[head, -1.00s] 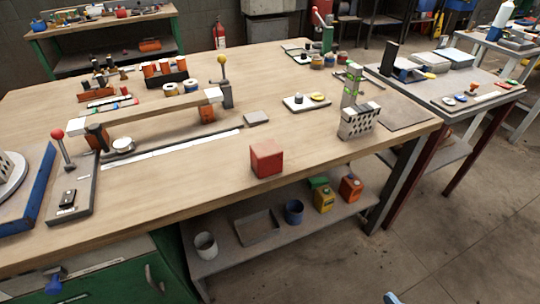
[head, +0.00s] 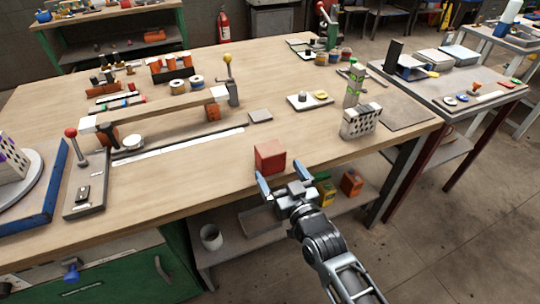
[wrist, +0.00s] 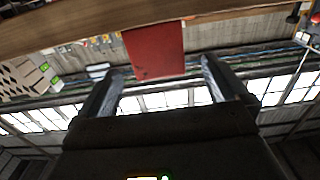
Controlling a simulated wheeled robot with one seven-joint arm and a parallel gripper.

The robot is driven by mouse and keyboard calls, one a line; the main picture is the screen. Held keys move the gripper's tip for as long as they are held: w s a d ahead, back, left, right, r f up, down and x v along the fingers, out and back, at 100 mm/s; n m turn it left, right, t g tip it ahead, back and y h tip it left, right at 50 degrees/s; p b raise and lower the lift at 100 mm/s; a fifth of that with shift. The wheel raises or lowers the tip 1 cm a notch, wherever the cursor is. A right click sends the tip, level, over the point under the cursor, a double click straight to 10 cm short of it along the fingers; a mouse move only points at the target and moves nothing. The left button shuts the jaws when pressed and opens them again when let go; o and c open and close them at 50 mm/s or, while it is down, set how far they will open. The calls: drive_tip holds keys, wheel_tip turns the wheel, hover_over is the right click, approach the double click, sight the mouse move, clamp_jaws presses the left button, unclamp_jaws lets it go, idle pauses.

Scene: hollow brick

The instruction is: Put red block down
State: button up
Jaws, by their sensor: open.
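The red block (head: 270,157) sits upright on the wooden workbench (head: 200,172), close to its front edge. My gripper (head: 284,185) is in front of that edge, just short of the block, with its blue-tipped fingers apart. In the wrist view, the red block (wrist: 155,51) shows beyond the gap between my two fingers (wrist: 163,82). The fingers do not appear to close on it, and nothing is between them. The lower front of the block is partly close behind the fingertips in the head view.
A hollow grey-white brick (head: 361,121) with holes stands to the right of the block, near a green-marked post (head: 354,86). A small grey plate (head: 260,116) lies behind the block. A lever fixture (head: 84,180) is at the left. Bare bench top lies around the block.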

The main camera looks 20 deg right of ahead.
sight(275, 163)
drive_tip(key=w, duration=0.7)
drive_tip(key=shift+w+d+f, duration=0.15)
drive_tip(key=shift+w, duration=0.15)
